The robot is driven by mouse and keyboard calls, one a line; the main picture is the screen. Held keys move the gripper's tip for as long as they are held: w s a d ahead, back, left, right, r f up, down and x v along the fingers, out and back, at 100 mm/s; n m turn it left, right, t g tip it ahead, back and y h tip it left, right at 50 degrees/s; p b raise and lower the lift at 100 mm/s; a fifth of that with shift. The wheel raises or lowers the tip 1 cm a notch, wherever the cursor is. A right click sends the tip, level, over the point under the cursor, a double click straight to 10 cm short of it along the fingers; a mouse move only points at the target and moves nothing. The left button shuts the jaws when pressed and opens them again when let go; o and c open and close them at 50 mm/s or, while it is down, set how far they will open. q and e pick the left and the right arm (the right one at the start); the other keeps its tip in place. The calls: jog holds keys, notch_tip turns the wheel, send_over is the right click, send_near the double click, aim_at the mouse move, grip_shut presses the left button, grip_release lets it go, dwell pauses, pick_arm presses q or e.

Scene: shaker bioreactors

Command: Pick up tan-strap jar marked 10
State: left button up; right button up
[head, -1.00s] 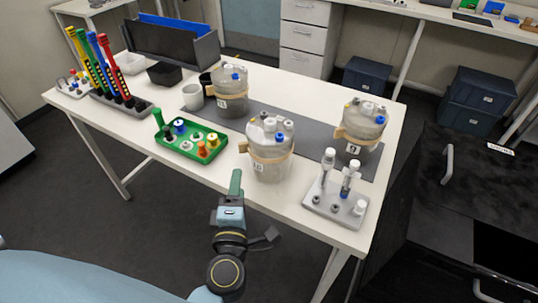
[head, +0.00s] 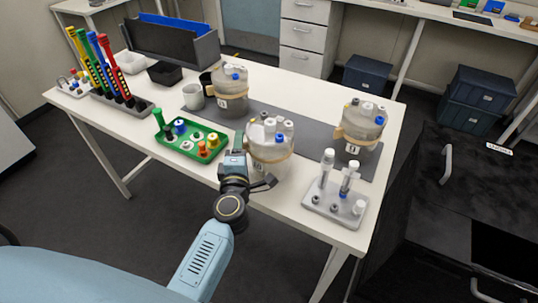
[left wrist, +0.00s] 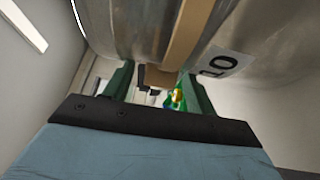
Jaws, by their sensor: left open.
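The jar marked 10 (head: 270,140) is a round, clear-grey vessel with a tan strap and white, grey and blue caps, upright near the table's front edge. Its label is partly hidden by my left gripper (head: 238,148), which is at the jar's front-left side. In the left wrist view, the jar (left wrist: 125,25) fills the top, with its label reading 10 and the tan strap running down. The strap's lower end shows between the two green fingers of the open gripper (left wrist: 160,88). I cannot tell whether the fingers touch it. My right gripper is out of view.
Two similar strapped jars stand on the grey mat, one at back left (head: 230,92) and one at right (head: 360,130). A green tray (head: 185,152) of small parts lies close left of the gripper. A grey tube stand (head: 335,208) is at front right.

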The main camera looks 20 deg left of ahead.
pick_arm(q)
jog(key=shift+c, duration=0.2)
jog(key=c, duration=0.9)
jog(key=shift+w, duration=0.1)
jog(key=shift+c, duration=1.1)
jog(key=shift+r, duration=0.15)
